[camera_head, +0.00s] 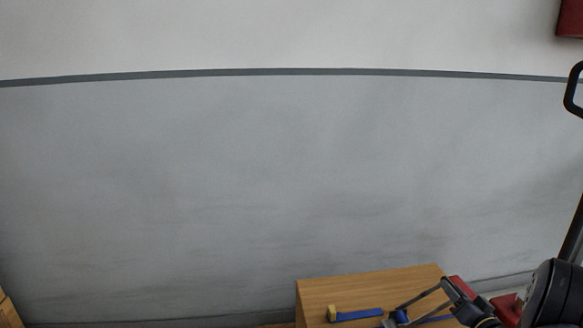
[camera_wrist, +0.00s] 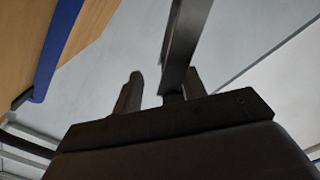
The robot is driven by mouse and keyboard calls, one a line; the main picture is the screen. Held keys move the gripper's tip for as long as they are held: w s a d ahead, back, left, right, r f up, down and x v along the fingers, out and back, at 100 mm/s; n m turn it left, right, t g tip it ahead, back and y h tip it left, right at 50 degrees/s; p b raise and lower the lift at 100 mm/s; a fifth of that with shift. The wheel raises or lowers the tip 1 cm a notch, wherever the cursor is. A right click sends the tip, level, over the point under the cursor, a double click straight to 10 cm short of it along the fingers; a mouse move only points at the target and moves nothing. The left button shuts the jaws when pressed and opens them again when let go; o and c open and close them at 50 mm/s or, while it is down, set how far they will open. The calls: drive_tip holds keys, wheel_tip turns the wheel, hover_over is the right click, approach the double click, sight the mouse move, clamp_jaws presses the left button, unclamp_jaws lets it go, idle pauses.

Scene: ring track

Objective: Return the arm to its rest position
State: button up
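My gripper (camera_head: 400,316) is at the bottom right of the head view, in front of a wooden box. Two thin grey prongs show there, spread apart. The dark rounded joint of my arm is at the right edge of the head view. Most of the arm is out of frame.
A wooden box (camera_head: 375,287) stands by the grey wall (camera_head: 270,170). A blue bar with a yellow end (camera_head: 358,314) lies on the box. Small red things (camera_head: 462,287) show behind my gripper. Another wooden edge (camera_head: 8,313) is at the lower left.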

drive_tip(key=f+m, duration=0.1)
drive_tip(key=d+f, duration=0.1)
drive_tip(key=f+m, duration=0.1)
drive_tip(key=shift+w+d+f+m+b, duration=0.1)
drive_tip(key=shift+d+f+m+b, duration=0.15)
drive_tip(key=shift+f+m+b, duration=0.05)
drive_tip(key=s, duration=0.1)
drive_tip(key=s+p, duration=0.1)
drive_tip(key=s, duration=0.3)
drive_tip(key=shift+s+d+r+p, duration=0.1)
drive_tip(key=shift+d+r+p, duration=0.15)
drive_tip(key=shift+d+p, duration=0.15)
drive_tip(key=shift+s, duration=0.5)
